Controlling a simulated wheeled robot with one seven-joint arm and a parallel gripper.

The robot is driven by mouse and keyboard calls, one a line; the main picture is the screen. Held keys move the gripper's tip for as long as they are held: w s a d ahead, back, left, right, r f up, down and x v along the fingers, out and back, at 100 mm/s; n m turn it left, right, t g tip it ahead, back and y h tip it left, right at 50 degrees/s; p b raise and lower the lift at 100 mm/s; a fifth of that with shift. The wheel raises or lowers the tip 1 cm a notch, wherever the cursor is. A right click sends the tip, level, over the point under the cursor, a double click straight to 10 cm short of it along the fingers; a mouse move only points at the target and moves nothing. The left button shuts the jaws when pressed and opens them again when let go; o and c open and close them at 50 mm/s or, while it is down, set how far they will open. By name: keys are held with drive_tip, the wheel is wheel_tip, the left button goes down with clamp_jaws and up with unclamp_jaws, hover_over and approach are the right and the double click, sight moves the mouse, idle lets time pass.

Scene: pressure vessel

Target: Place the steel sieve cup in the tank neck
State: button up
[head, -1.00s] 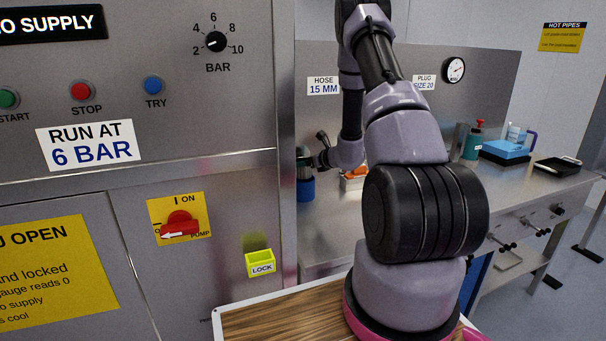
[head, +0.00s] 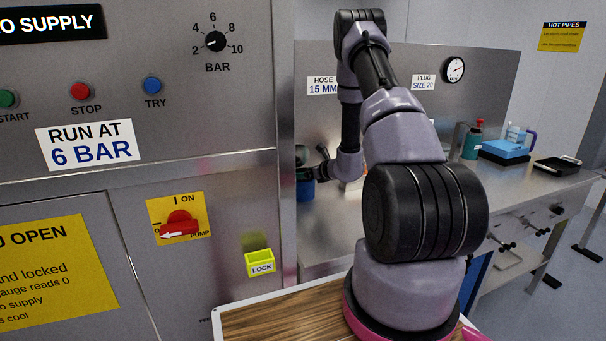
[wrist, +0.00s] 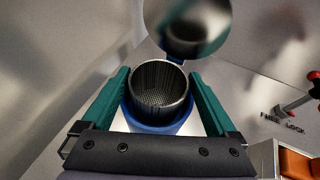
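The steel sieve cup (wrist: 160,88), a dark round cup with a perforated inside, is between the teal fingers of my gripper (wrist: 159,76) in the wrist view. The fingers lie close along both its sides and look shut on it. The cup is upright. A blue ring (wrist: 160,125), which looks like the tank neck, shows around and under its lower part; how deep the cup sits is hidden. A round shiny lid (wrist: 187,25) stands open just beyond it. In the head view my gripper (head: 312,165) is small and partly hidden by the panel edge, above the blue tank (head: 305,190).
A red-handled lever (wrist: 300,106) and an orange block (wrist: 297,164) lie to the right in the wrist view. The steel cabinet (head: 140,190) blocks the left in the head view. A green bottle (head: 472,142), blue box (head: 505,150) and black tray (head: 557,167) stand farther right.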

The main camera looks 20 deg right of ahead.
drive_tip(key=shift+a, duration=0.1)
drive_tip(key=shift+s+r, duration=0.25)
drive_tip(key=shift+s, duration=0.1)
drive_tip(key=v, duration=1.1)
drive_tip(key=shift+d, duration=0.25)
drive_tip(key=shift+r, duration=0.1)
